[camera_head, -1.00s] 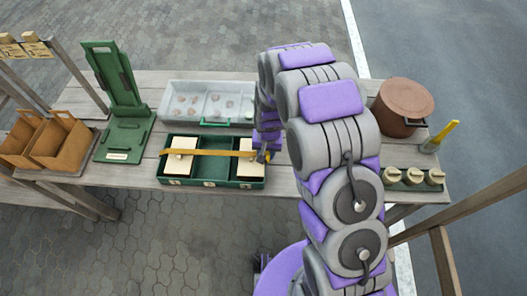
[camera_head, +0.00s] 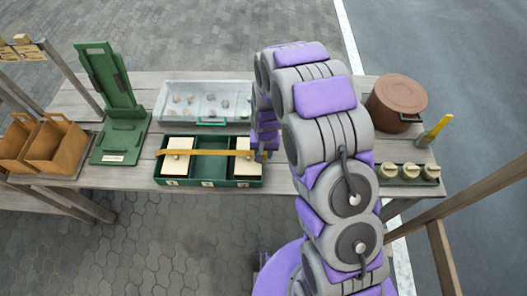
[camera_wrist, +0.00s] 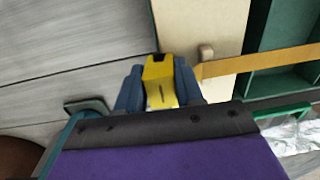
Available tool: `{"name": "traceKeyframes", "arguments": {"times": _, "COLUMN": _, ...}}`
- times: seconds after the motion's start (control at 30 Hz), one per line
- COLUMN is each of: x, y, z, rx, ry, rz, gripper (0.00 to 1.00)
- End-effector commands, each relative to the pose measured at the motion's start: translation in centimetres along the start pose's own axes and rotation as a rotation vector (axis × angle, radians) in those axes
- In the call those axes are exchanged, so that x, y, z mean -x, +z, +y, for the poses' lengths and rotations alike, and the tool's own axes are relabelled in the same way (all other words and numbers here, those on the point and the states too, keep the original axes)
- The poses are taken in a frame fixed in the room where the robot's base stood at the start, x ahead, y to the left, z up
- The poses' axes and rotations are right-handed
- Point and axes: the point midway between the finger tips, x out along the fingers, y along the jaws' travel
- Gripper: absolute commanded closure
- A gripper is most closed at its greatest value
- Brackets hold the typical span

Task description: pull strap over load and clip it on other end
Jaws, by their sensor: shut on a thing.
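An orange-yellow strap (camera_head: 208,153) runs across the top of a green open case (camera_head: 207,186), over the two cream blocks, left (camera_head: 177,163) and right (camera_head: 247,162), in its end compartments. In the wrist view my gripper (camera_wrist: 160,85) is shut on the strap's yellow clip (camera_wrist: 160,70), between its two blue fingers. The strap (camera_wrist: 265,62) leads from it over the right cream block (camera_wrist: 210,22), beside a small peg. In the head view my gripper (camera_head: 263,155) is at the case's right edge, partly hidden by my arm. Whether the clip touches a catch cannot be told.
A grey tray (camera_head: 158,98) with small lumps lies behind the case. A green stand (camera_head: 121,138) and brown boxes (camera_head: 57,149) are at left. A brown pot (camera_head: 397,98), a yellow-handled tool (camera_head: 435,130) and several cream knobs (camera_head: 410,172) are at right.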

Motion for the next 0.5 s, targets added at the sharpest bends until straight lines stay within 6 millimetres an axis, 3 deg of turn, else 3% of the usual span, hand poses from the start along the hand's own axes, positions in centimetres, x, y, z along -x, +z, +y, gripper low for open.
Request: {"name": "traceKeyframes", "arguments": {"times": 0.5, "x": -1.9, "y": 0.5, "z": 0.1, "rx": 0.001, "ry": 0.004, "rz": -0.012, "gripper": 1.0}}
